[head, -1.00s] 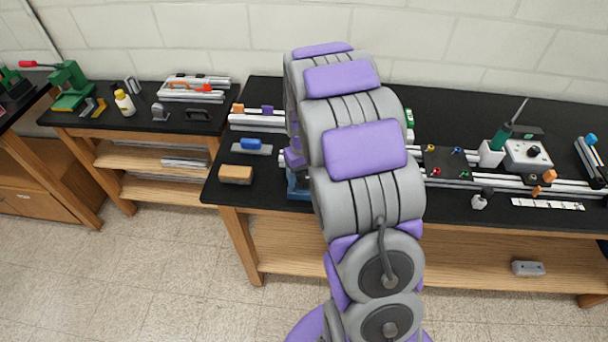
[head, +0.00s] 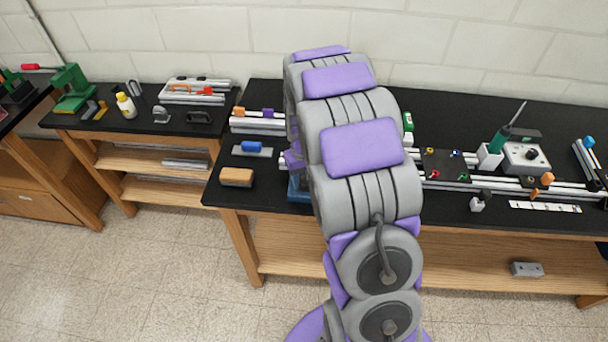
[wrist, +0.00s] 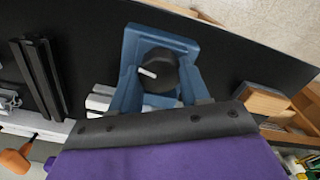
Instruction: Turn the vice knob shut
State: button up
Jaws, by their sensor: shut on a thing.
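The blue vice (wrist: 128,75) stands on the dark bench top in the wrist view. Its round black knob (wrist: 160,72) faces me, with a white mark on its left side. My gripper (wrist: 165,122), purple with a black front edge, fills the bottom of that view, shut on the knob. The contact itself is hidden behind the black edge. In the head view my arm covers most of the vice; a bit of its blue base (head: 298,190) shows at the arm's left side.
Aluminium extrusions (head: 258,122) lie on the bench. A blue-handled tool (head: 252,147) and a wooden block (head: 237,177) sit near the left front corner. A soldering station (head: 525,157) and a black plate (head: 447,163) stand to the right. A wall closes the back.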

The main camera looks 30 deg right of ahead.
jog(key=shift+m, duration=0.5)
jog(key=o, duration=1.1)
jog(key=shift+c, duration=0.2)
jog(key=shift+r, duration=0.1)
notch_tip(320, 180, up, 17)
jog(key=p, duration=0.3)
